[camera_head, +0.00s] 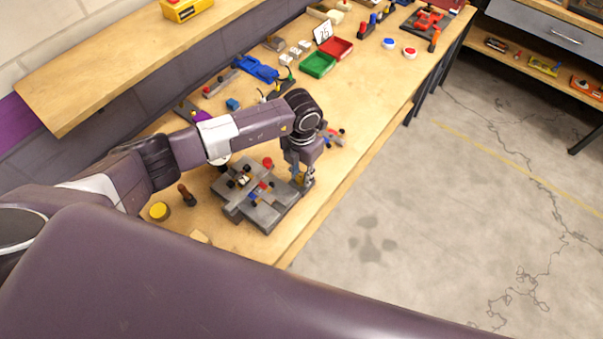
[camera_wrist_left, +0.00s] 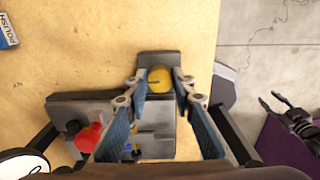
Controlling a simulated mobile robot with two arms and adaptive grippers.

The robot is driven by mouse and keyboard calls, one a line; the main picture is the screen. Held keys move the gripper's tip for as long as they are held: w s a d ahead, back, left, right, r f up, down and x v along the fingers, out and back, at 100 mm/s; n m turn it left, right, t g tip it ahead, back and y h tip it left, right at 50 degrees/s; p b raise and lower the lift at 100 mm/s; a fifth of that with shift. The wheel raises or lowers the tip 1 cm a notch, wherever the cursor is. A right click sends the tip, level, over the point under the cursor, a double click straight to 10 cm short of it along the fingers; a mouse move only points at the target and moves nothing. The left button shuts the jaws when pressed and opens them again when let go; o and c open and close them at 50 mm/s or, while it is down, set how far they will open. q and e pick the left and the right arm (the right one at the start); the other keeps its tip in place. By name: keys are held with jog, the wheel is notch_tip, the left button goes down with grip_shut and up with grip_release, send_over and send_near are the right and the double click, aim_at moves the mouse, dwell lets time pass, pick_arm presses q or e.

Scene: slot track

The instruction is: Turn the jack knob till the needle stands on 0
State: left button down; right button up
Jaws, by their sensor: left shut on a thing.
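A grey fixture (camera_head: 275,213) with a small car in it stands near the table's front edge; its grey body (camera_wrist_left: 75,107) also shows in the left wrist view. A yellow knob (camera_wrist_left: 160,76) with a dark line on top sits at one end of it. My left gripper (camera_head: 305,183) is at that end, pointing down. In the left wrist view its fingers (camera_wrist_left: 160,88) are on either side of the yellow knob, shut on it. A white round dial (camera_wrist_left: 22,164) is cut off at the lower left; its needle cannot be read.
A red knob (camera_wrist_left: 88,137) sticks up from the fixture. A yellow round piece (camera_head: 159,211) and a dark-handled tool (camera_head: 186,194) lie left of it. Green (camera_head: 318,65) and red trays stand farther back. Open floor lies beyond the table's right edge.

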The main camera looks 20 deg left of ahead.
aim_at(301, 177)
pick_arm(q)
jog(key=shift+w+f+m+b, duration=0.1)
jog(key=shift+f+m+b, duration=0.05)
jog(key=shift+m+b, duration=0.8)
jog(key=m+b, duration=0.3)
jog(key=b, duration=0.1)
jog(key=shift+b, duration=0.35)
jog(key=shift+m+b, duration=1.4)
jog(key=shift+m, duration=0.15)
jog(key=shift+r, duration=0.2)
jog(key=c, duration=1.6)
grip_release()
notch_tip(301, 177, up, 12)
